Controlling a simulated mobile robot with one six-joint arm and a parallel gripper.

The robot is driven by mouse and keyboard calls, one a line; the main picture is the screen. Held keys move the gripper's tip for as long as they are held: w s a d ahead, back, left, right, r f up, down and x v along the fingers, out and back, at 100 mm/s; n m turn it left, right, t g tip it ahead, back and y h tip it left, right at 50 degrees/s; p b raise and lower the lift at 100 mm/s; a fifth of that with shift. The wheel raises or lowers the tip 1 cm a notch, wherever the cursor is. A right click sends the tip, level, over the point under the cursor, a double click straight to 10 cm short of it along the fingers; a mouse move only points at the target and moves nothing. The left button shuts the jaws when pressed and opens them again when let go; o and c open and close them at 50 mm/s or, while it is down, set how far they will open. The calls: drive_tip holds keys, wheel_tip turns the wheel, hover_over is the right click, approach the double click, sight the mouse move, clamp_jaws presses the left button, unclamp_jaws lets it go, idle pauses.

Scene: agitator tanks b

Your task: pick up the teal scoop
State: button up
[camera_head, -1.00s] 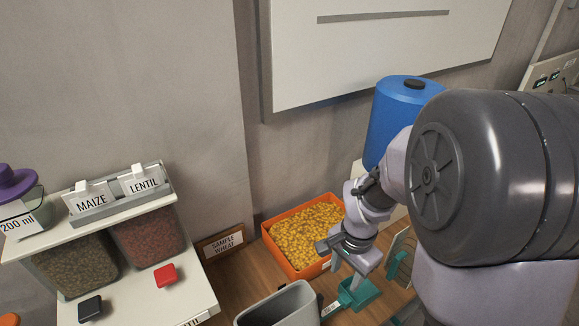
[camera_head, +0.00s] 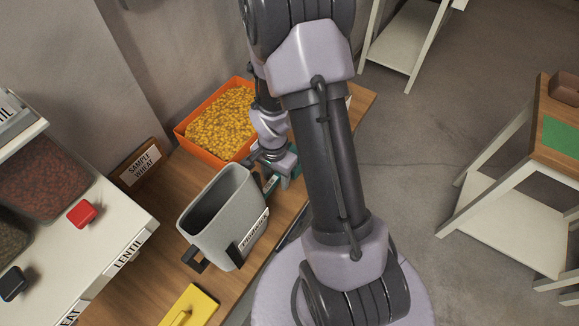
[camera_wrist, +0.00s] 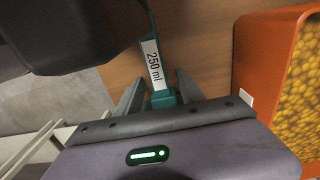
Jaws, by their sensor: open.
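The teal scoop (camera_wrist: 164,98) lies on the wooden table, its handle carrying a white "250 ml" label. In the wrist view my gripper (camera_wrist: 158,80) is open, with one finger on each side of the scoop's teal handle; I cannot tell whether either finger touches it. In the head view my gripper (camera_head: 272,168) is low over the table between the grey bin and the orange tray. There my wrist and arm hide most of the scoop, and only small teal parts (camera_head: 271,184) show.
The grey bin (camera_head: 214,208) stands close to the left of my gripper. The orange tray (camera_head: 188,141) of yellow grain is just behind it. A yellow object (camera_head: 190,308) lies at the front of the table (camera_head: 170,190). A white shelf with red and black knobs stands left.

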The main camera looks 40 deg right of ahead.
drive_tip(key=shift+f, duration=0.4)
drive_tip(key=shift+r, duration=0.15)
drive_tip(key=shift+c, duration=0.8)
clamp_jaws()
